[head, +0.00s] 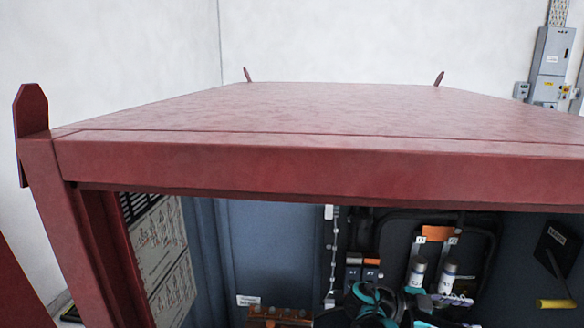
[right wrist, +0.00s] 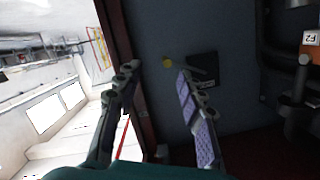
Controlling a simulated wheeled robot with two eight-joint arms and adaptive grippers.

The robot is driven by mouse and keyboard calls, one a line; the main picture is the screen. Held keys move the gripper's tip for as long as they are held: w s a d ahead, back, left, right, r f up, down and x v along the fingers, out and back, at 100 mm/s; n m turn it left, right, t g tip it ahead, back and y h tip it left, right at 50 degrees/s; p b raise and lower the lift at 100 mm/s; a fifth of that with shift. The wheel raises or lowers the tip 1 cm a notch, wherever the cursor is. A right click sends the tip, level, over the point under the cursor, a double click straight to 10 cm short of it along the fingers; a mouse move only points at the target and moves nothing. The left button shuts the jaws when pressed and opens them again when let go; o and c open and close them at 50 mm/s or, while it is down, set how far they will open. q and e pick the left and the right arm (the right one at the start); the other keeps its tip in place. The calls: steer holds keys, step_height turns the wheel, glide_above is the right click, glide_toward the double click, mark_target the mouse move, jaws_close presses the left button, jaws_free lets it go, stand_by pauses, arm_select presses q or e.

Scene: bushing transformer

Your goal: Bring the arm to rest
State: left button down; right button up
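My right gripper (right wrist: 158,78) shows in the right wrist view with its two fingers spread well apart and nothing between them. One finger has a purple ribbed pad. In the head view, black and teal parts of my right arm (head: 372,302) show at the bottom, inside the cabinet opening, with a purple pad (head: 455,299) to their right. The wrist view shows the fingers by the cabinet's inner side wall and its front edge. I cannot tell whether they touch anything. My left gripper is in neither view.
The red cabinet (head: 300,160) fills the head view, its front open below the top beam. Inside are two white cylinders (head: 417,272) (head: 447,276), an orange label plate (head: 437,233), a black plate (head: 555,247) and a yellow handle (head: 556,303). Grey electrical boxes (head: 551,62) hang behind.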

steer(key=s+a+f+n+t+y, duration=0.2)
steer(key=s+a+f+n+y, duration=0.2)
steer(key=a+n, duration=0.3)
steer(key=s+a+f+n+t+y+b, duration=0.1)
steer(key=s+a+f+n+t+y, duration=0.2)
steer(key=s+a+f+n+y, duration=0.1)
steer(key=s+a+f+n+t+y+b, duration=0.1)
steer(key=s+a+f+n+y, duration=0.3)
steer(key=a+n, duration=0.6)
steer(key=s+n+t+y, duration=0.1)
steer(key=s+n+y, duration=0.1)
steer(key=y, duration=0.1)
steer(key=shift+f+y, duration=0.15)
steer(key=shift+y, duration=0.25)
steer(key=shift+a, duration=0.1)
steer(key=shift+c, duration=0.2)
steer(key=shift+s, duration=0.1)
steer(key=shift+c, duration=0.4)
